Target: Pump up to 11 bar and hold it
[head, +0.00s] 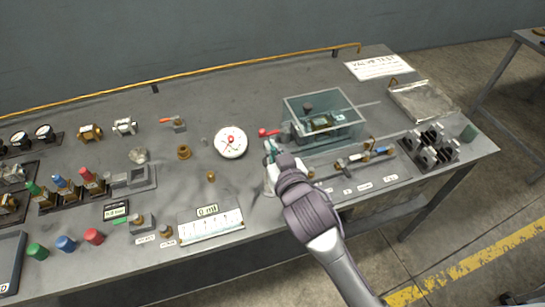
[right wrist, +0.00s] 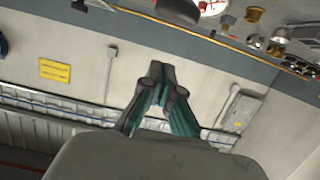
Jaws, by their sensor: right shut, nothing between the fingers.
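A round white pressure gauge (head: 230,142) with red markings lies on the bench; its reading is too small to tell. A clear box (head: 322,122) right of it encloses a dark fitting (head: 321,121). A red-ended lever (head: 266,132) sticks out at the box's left side. My right gripper (head: 269,150) is shut and empty, just below this lever in the picture and right of the gauge; I cannot tell whether they touch. In the right wrist view its fingertips (right wrist: 160,72) meet. A small display (head: 115,212) at the left has unclear digits. My left gripper is out of view.
Green, blue and red caps (head: 66,243) lie front left. A tool row (head: 365,157) and dark blocks (head: 431,145) lie right. A yellow rail (head: 180,83) runs along the back edge.

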